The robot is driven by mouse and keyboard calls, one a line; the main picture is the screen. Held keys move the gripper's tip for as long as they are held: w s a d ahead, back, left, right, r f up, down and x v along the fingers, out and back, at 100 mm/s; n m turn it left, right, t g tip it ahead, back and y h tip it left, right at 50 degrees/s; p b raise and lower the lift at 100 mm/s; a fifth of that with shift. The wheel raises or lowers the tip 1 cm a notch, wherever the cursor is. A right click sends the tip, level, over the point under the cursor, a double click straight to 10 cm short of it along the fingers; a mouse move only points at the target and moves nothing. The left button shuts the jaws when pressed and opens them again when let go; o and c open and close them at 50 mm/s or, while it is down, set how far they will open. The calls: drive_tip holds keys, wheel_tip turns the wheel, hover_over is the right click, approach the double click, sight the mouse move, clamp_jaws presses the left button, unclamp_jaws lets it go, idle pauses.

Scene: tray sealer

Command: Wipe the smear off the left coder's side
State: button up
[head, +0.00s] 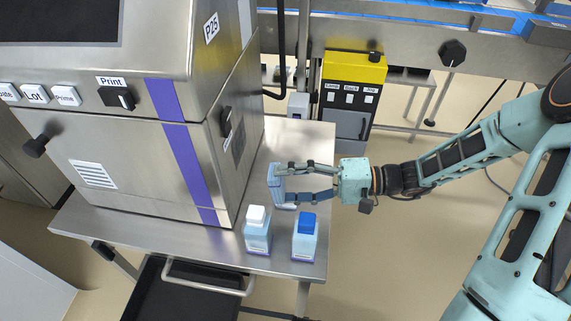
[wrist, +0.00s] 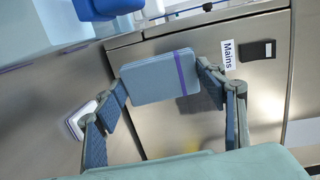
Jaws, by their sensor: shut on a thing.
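The left coder (head: 130,150) is a large steel cabinet with a purple stripe and a "P25" label. Its right side (head: 238,115) faces my arm; in the wrist view, a steel panel (wrist: 190,125) shows a "Mains" label and a black switch. A faint yellowish patch (wrist: 265,108) shows on the steel there; I cannot tell whether it is the smear or a reflection. My gripper (head: 280,182) is shut on a blue-grey pad with a purple band (wrist: 155,80), held between its fingers close to the cabinet. I cannot tell whether the pad touches the panel.
Two light-blue bottles stand at the bench's front right, one white-capped (head: 257,236), one blue-capped (head: 305,243). The steel bench top (head: 190,232) is narrow beside the coder. A yellow-topped control box (head: 353,68) stands behind.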

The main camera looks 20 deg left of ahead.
drive_tip(key=shift+w+a+r+m+t+y, duration=0.3)
drive_tip(key=shift+w+a+r+t+y, duration=0.1)
drive_tip(key=shift+w+r+y, duration=0.15)
drive_tip(key=shift+w+a+r+m+t+y, duration=0.3)
drive_tip(key=shift+a+r+t+y, duration=0.15)
drive_tip(key=shift+r, duration=0.15)
drive_tip(key=shift+s+a, duration=0.15)
drive_tip(key=shift+a, duration=1.25)
drive_tip(key=shift+s+a, duration=0.15)
drive_tip(key=shift+a, duration=1.2)
drive_tip(key=shift+s+a, duration=0.1)
drive_tip(key=shift+a, duration=0.85)
